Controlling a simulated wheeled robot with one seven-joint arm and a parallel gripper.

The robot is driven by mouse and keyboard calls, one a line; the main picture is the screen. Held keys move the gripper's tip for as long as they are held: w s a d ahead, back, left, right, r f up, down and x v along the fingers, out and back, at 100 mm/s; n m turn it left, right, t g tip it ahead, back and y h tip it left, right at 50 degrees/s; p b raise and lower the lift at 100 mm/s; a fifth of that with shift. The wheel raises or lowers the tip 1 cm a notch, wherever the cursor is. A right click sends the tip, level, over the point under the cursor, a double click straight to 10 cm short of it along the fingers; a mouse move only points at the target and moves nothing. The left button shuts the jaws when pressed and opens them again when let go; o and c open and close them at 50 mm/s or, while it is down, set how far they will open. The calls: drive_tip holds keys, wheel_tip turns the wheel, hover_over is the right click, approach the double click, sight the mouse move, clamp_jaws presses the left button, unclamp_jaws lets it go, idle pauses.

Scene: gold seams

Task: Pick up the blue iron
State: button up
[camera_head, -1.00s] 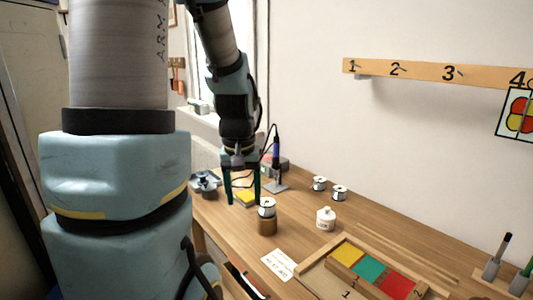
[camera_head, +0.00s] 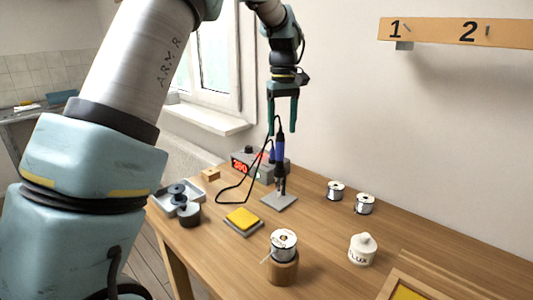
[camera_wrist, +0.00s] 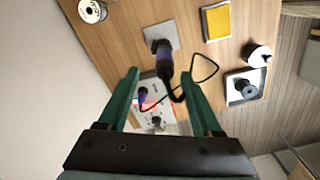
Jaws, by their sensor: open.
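The blue iron (camera_head: 280,148) stands upright in a holder on a grey square base (camera_head: 280,201), with a black cord at its top. My gripper (camera_head: 281,130) is open and points down, its green fingers just above or around the iron's top end. In the wrist view, the iron's blue handle (camera_wrist: 166,64) shows between and beyond the fingertips of my gripper (camera_wrist: 160,74). Nothing is held. I cannot tell whether a finger touches the handle or cord.
A soldering station (camera_head: 250,166) with a red display stands behind the iron. A yellow sponge (camera_head: 242,217), a grey tray (camera_head: 176,197), a spool on a brown stand (camera_head: 283,268), a flux jar (camera_head: 362,249) and two solder spools (camera_head: 336,190) surround it. The wall rises behind the table.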

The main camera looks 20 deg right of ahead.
sight(280, 158)
wheel_tip(280, 158, down, 5)
drive_tip(key=shift+r+p, duration=0.15)
drive_tip(key=shift+p, duration=0.35)
drive_tip(key=f, duration=0.1)
drive_tip(key=f+p, duration=0.1)
drive_tip(key=f, duration=0.1)
drive_tip(key=f+p, duration=0.1)
drive_tip(key=shift+s+a+f, duration=0.15)
drive_tip(key=shift+a+f, duration=0.15)
drive_tip(key=shift+a, duration=0.05)
drive_tip(key=shift+f, duration=0.55)
clamp_jaws()
